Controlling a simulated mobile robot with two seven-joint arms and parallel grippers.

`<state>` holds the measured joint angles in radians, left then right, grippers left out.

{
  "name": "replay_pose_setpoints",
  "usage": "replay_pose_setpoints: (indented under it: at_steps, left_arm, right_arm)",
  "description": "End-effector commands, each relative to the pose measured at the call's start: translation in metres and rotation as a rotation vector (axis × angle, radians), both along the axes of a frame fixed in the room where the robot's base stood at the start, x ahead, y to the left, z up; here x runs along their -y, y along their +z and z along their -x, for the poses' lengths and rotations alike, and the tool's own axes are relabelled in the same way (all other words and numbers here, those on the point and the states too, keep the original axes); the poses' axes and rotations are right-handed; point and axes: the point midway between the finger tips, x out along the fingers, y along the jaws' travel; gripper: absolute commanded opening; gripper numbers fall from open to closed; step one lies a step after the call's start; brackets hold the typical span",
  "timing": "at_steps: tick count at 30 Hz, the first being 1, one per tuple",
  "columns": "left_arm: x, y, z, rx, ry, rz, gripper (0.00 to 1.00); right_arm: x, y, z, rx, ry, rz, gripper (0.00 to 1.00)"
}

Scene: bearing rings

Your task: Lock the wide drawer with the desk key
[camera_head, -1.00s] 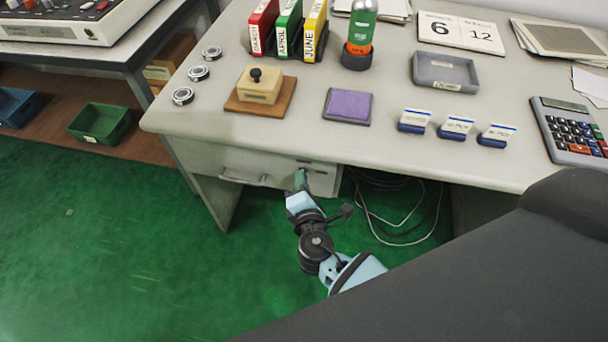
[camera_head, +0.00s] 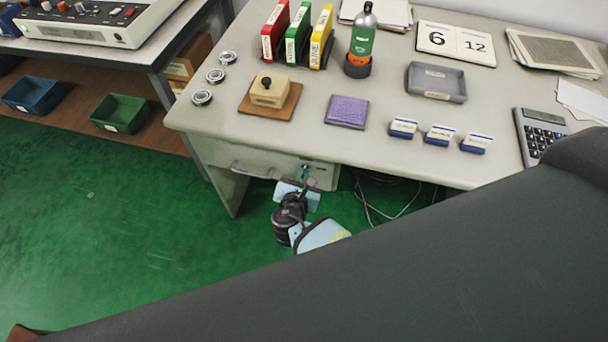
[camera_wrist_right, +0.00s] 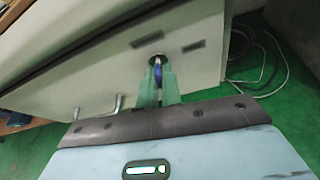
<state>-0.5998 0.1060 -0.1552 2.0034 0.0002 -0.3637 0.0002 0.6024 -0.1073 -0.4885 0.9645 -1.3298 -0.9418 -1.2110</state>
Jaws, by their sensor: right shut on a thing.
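The wide drawer (camera_head: 225,156) is in the desk's front under the top; its face also shows in the wrist view (camera_wrist_right: 98,75) and looks closed. Its bar handle (camera_head: 250,172) is left of the lock. The round lock (camera_wrist_right: 155,57) is in the drawer front. My right gripper (camera_head: 304,174) is at the lock. In the wrist view its green fingers (camera_wrist_right: 158,90) are shut on the blue desk key (camera_wrist_right: 158,74), whose far end meets the lock. How deep the key sits is hidden. My left gripper is not in view.
The desk top (camera_head: 330,155) above holds a stamp on a wooden base (camera_head: 268,95), a purple pad (camera_head: 347,111), a grey tray (camera_head: 437,82) and a calculator (camera_head: 540,132). Loose cables (camera_head: 375,205) hang right of the drawer. Green floor (camera_head: 120,230) is open at left.

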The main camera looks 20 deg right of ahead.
Motion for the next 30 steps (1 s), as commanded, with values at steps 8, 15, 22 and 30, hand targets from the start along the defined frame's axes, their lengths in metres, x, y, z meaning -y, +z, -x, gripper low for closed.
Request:
replay_pose_setpoints:
  at_steps: [8,15,22,30]
  left_arm:
    - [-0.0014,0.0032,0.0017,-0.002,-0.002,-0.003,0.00]
    - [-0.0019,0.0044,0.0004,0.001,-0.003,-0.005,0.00]
    - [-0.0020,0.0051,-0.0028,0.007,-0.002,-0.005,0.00]
    - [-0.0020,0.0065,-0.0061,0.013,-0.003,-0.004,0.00]
  right_arm:
    - [-0.0004,0.0021,-0.0020,-0.073,0.000,0.116,0.00]
    - [-0.0008,0.0012,-0.0015,-0.101,0.000,0.155,0.00]
    - [-0.0007,0.0010,-0.0015,-0.105,-0.001,0.161,0.00]
    - [-0.0007,0.0009,-0.0014,-0.105,0.000,0.160,0.16]
